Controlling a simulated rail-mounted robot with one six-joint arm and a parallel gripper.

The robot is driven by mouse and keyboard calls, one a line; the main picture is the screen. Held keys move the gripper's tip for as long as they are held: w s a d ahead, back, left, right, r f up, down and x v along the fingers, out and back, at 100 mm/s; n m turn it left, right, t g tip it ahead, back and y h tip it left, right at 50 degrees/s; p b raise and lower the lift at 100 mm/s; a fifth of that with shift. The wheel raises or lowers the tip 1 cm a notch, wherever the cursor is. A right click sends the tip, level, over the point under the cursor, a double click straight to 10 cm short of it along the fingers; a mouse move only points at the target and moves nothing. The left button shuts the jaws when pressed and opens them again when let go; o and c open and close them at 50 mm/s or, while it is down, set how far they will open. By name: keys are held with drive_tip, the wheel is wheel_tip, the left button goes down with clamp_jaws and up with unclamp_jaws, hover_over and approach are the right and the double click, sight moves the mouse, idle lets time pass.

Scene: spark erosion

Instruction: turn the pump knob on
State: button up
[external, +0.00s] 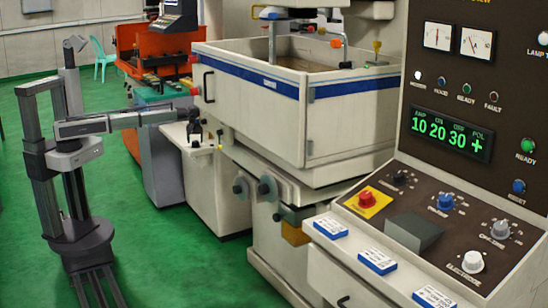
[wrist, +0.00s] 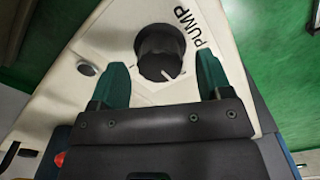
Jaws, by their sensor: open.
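The pump knob (wrist: 160,50) is a round black knob with a white pointer line, on a cream panel with the word PUMP beside it in the wrist view. Its pointer line is toward the lower right in that view. My gripper (wrist: 162,72) is open, with one green finger on each side of the knob's near part. I cannot tell whether the fingers touch the knob. In the external view my gripper (external: 194,132) is over the small cream cabinet (external: 205,190), and the knob is hard to make out there.
A small round grey button (wrist: 87,69) sits left of the knob. The cream machine tank (external: 270,110) with a blue stripe stands right of my gripper. A control console (external: 420,225) with knobs and a red button is at the right. Green floor is open around my base.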

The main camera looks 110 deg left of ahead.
drive_tip(key=shift+f, duration=0.9)
drive_tip(key=shift+r, duration=0.15)
drive_tip(key=c, duration=0.9)
